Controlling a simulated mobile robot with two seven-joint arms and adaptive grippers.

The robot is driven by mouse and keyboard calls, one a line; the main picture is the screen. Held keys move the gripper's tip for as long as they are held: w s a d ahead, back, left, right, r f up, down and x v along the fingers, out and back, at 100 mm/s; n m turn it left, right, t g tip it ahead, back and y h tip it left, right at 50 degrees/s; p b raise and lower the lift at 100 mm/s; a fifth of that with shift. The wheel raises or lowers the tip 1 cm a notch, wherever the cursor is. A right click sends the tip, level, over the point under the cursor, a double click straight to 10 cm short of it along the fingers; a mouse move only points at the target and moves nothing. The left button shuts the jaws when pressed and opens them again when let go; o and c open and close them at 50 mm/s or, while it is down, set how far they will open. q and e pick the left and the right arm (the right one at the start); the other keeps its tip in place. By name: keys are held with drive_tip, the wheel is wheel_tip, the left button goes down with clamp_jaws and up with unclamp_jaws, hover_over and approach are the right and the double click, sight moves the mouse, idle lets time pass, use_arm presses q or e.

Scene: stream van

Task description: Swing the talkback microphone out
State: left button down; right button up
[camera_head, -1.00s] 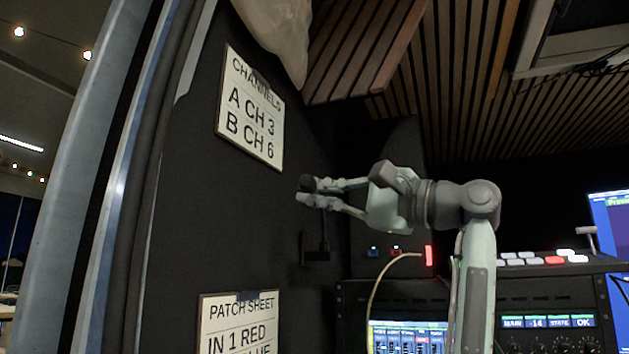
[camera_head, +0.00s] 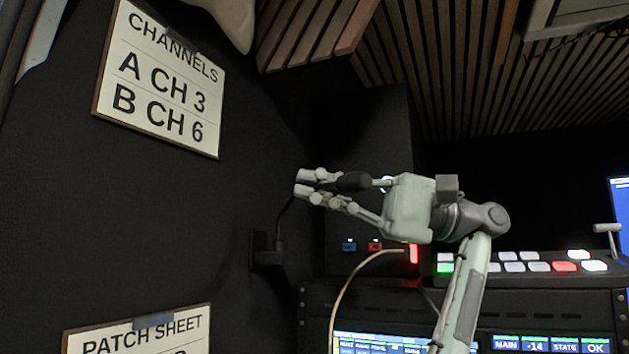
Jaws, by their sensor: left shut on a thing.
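The talkback microphone (camera_head: 352,182) is a dark foam head on a thin dark stem. The stem rises from a small black mount (camera_head: 266,251) on the dark side wall and bends right. The head lies roughly level between the fingers of my left gripper (camera_head: 308,186), pointing toward its palm. My left gripper is shut on the microphone near where stem and head meet; the fingers hide part of it. My right gripper is not in view.
A channels sign (camera_head: 160,80) and a patch sheet (camera_head: 140,335) hang on the left wall. Behind my arm are a switcher panel (camera_head: 525,266), a rack (camera_head: 465,305) and a pale cable (camera_head: 345,290). Wooden slats (camera_head: 460,70) line the ceiling.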

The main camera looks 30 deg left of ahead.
use_arm(q)
drive_tip(key=shift+w+d+g, duration=0.1)
drive_tip(key=shift+w+g, duration=0.05)
drive_tip(key=shift+g, duration=0.15)
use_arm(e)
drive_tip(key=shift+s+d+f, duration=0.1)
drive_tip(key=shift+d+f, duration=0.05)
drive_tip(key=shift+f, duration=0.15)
use_arm(q)
drive_tip(key=c, duration=1.7)
unclamp_jaws()
